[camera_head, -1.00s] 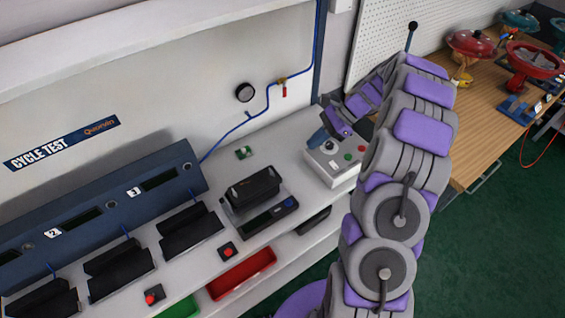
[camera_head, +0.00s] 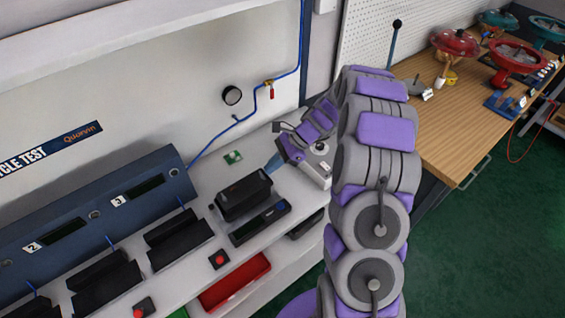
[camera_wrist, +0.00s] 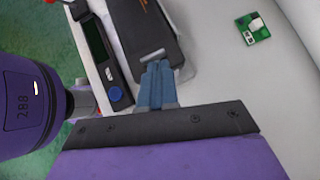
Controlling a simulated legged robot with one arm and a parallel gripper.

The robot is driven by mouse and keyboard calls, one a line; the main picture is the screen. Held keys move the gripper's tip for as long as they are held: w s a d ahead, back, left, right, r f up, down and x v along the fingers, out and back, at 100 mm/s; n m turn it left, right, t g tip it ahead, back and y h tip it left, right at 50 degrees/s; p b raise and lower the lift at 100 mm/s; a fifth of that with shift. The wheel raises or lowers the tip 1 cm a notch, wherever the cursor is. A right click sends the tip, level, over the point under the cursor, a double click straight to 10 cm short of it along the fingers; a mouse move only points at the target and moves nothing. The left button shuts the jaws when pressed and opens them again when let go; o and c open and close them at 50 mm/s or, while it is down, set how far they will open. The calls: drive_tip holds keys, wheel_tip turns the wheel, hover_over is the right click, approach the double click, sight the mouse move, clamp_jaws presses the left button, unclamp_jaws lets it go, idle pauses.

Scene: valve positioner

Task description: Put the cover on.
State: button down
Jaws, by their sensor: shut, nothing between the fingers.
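A black box-shaped unit (camera_head: 243,195) with a small orange mark stands on the grey bench. Its upper part looks like the cover; whether that part is fully seated I cannot tell. The unit also shows at the top of the wrist view (camera_wrist: 140,30). My gripper (camera_head: 272,165) is at the unit's right end, its blue fingers together and empty. In the wrist view the fingertips (camera_wrist: 153,64) are close to a small light-grey piece (camera_wrist: 152,55) at the unit's end; contact is unclear.
A dark module with a display and blue knob (camera_head: 260,222) lies in front of the unit. A green circuit board (camera_head: 233,157) lies behind it. A red bin (camera_head: 235,282) sits below.

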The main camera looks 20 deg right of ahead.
drive_tip(key=shift+a, duration=0.25)
drive_tip(key=shift+a, duration=0.1)
